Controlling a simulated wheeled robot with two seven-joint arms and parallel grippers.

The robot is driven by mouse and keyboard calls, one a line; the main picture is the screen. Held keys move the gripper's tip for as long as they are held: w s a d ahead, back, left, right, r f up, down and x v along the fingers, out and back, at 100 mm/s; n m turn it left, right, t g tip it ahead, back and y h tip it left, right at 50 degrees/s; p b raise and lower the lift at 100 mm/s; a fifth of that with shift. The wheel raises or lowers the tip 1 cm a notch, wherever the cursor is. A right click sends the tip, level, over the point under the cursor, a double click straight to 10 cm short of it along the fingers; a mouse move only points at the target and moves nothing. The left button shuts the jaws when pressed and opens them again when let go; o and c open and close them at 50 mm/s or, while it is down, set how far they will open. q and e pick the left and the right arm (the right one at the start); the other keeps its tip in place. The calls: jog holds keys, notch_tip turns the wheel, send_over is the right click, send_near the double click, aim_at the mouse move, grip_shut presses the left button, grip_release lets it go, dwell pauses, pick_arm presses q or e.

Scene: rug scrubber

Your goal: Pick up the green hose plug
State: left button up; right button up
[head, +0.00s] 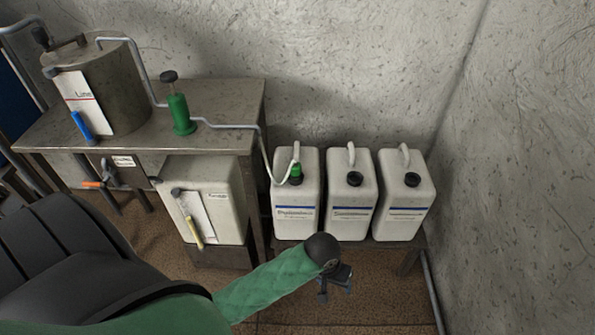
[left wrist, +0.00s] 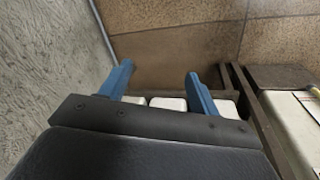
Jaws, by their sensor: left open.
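The green hose plug (head: 296,172) sits at the mouth of the leftmost white jug (head: 297,218) in the head view, with the end of a pale grey hose (head: 266,150) running to it. My left gripper (head: 335,290) is below and to the right of the plug, in front of the jugs and apart from them. Its two blue fingers are spread with nothing between them in the left wrist view (left wrist: 160,74). The plug is not seen in the left wrist view. My right gripper is not in view.
Two more white jugs with black caps, a middle one (head: 348,205) and a right one (head: 405,205), share the low stand (head: 408,258). A metal table (head: 225,105) at left bears a tank (head: 110,85) and green pump (head: 180,115). A wall (head: 520,180) closes the right side.

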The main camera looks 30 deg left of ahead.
pick_arm(q)
jog(key=w+a+r+n+p, duration=0.15)
jog(key=w+a+n, duration=0.35)
jog(key=w, duration=0.5)
notch_tip(320, 180, up, 12)
jog(key=n+g+y+p, duration=0.1)
jog(key=n+y+p, duration=0.1)
jog(key=n, duration=0.9)
send_over(295, 165)
jog(key=shift+w+r, duration=0.15)
jog(key=shift+r, duration=0.05)
jog(key=shift+w+a, duration=0.1)
jog(key=shift+a, duration=0.05)
jog(key=shift+f+p, duration=0.6)
jog(key=shift+f, duration=0.65)
notch_tip(295, 165, down, 4)
jog(key=shift+w+f+p, duration=0.1)
jog(key=shift+f+p, duration=0.05)
jog(key=shift+p, duration=0.8)
jog(key=shift+f, duration=0.35)
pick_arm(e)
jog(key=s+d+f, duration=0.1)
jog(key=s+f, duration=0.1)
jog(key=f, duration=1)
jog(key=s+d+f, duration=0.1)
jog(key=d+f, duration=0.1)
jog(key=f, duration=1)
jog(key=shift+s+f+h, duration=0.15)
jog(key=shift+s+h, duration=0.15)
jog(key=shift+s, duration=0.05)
